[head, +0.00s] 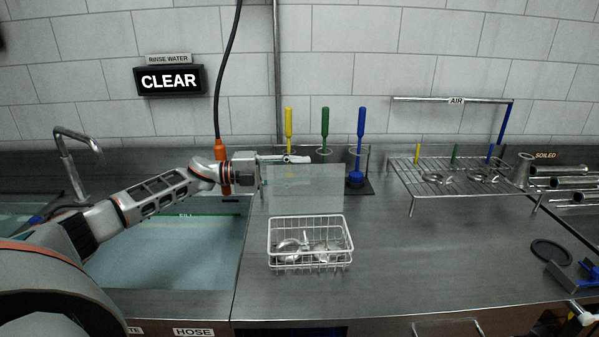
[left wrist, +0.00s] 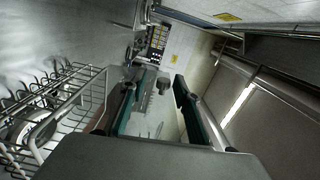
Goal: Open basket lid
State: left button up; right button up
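The white wire basket (head: 310,262) stands on the steel counter right of the sink, with shiny metal parts in it. A clear, pale panel, the lid (head: 305,200), stands about upright behind the basket's back rim. My left gripper (head: 290,159) is at the lid's top edge. In the left wrist view its two fingers (left wrist: 158,108) are apart, with a pale see-through surface between them. I cannot tell whether they touch the lid. The basket (left wrist: 75,105) also shows at the left of that view. My right gripper is not clearly seen.
The water-filled sink (head: 170,255) lies left of the basket. Yellow, green and blue-handled brushes (head: 325,125) stand behind the lid. A wire rack (head: 450,175) with metal parts stands at the right.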

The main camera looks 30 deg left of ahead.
pick_arm(q)
jog(key=v, duration=1.2)
jog(key=shift+f, duration=0.1)
